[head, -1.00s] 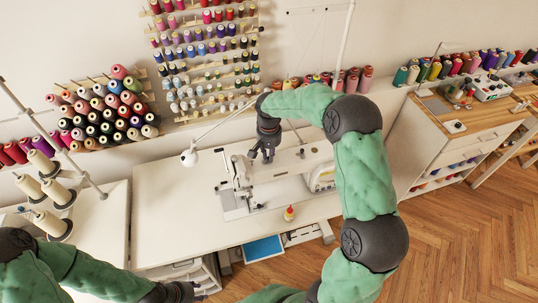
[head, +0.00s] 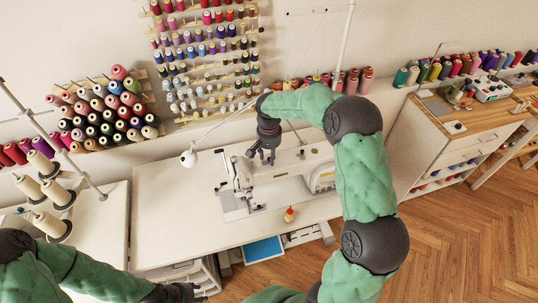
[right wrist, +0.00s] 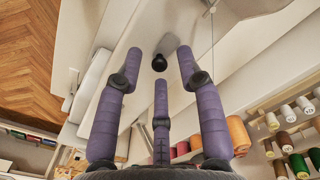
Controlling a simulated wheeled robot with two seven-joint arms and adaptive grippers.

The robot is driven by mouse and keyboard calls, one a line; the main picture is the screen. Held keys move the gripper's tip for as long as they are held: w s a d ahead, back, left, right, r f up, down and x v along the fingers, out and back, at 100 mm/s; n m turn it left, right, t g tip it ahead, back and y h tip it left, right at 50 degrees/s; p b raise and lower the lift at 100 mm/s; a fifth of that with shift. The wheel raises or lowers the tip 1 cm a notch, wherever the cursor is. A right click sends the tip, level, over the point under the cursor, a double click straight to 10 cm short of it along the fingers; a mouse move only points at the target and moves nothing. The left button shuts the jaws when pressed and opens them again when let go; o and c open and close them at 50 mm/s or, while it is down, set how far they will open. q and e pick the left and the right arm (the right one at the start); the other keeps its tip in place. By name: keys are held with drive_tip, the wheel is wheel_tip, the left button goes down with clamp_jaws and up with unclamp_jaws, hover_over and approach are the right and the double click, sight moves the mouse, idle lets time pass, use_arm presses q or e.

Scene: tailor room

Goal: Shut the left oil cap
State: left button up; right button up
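The white sewing machine (head: 290,163) stands on the white table. A small round black cap (right wrist: 159,63) shows on the pale machine surface in the right wrist view, beside a grey rounded shape. I take it for an oil cap; whether it is open or shut I cannot tell. My right gripper (head: 262,157) is above the machine's left end in the head view and hides part of it. Its three purple fingers (right wrist: 160,75) are spread open and empty around the cap's place, apart from it. My left gripper (head: 187,291) is low at the table's front, its fingers too small to read.
Thread racks (head: 205,60) line the wall. The table's left part is clear.

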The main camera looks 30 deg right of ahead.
sight(269, 158)
wheel_tip(269, 158, up, 12)
idle(0.6)
idle(0.5)
